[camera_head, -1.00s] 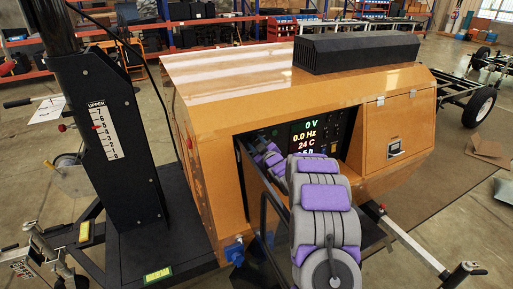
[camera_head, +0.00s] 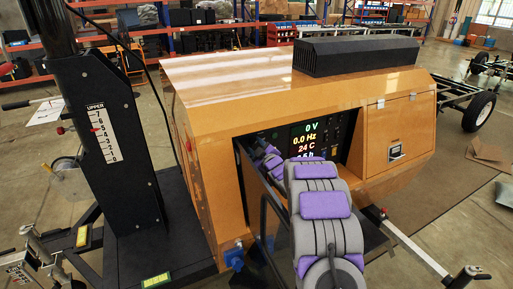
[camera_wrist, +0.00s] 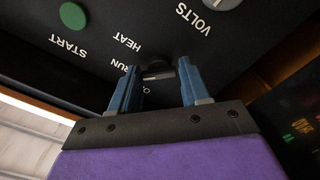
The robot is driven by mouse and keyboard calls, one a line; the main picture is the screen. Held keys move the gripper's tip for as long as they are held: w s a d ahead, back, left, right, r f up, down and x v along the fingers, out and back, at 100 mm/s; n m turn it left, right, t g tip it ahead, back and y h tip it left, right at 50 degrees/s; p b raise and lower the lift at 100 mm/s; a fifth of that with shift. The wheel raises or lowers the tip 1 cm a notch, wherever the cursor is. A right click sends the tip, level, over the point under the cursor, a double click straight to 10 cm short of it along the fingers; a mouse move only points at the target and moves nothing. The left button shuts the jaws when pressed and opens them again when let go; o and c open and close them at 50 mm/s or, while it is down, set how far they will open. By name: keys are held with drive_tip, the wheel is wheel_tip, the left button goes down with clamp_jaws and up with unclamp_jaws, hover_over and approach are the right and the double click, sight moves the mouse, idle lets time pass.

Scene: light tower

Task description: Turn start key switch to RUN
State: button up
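The start key switch (camera_wrist: 157,72) is a small dark knob on the black control panel, shown upside down in the wrist view. The labels HEAT, RUN (partly hidden) and O surround it. My gripper (camera_wrist: 157,66) is open, with one blue finger on each side of the switch. Gaps show between the fingers and the knob; whether the tips touch the panel I cannot tell. In the head view my arm reaches into the recess of the orange cabinet (camera_head: 225,100), and the switch cannot be made out.
A green START button (camera_wrist: 73,16) and a VOLTS knob (camera_wrist: 222,3) sit on the same panel. A lit display (camera_head: 311,140) reads 0 V, 0.0 Hz, 24 C. The recess edges lie close around my arm. A black mast (camera_head: 110,150) stands left.

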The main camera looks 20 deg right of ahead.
drive_tip(key=o, duration=0.4)
drive_tip(key=s+p, duration=0.1)
drive_tip(key=s, duration=0.4)
drive_tip(key=s+p, duration=0.1)
drive_tip(key=s, duration=0.5)
drive_tip(key=s+p, duration=0.1)
drive_tip(key=s, duration=0.5)
drive_tip(key=shift+s+d, duration=0.15)
drive_tip(key=shift+d, duration=0.2)
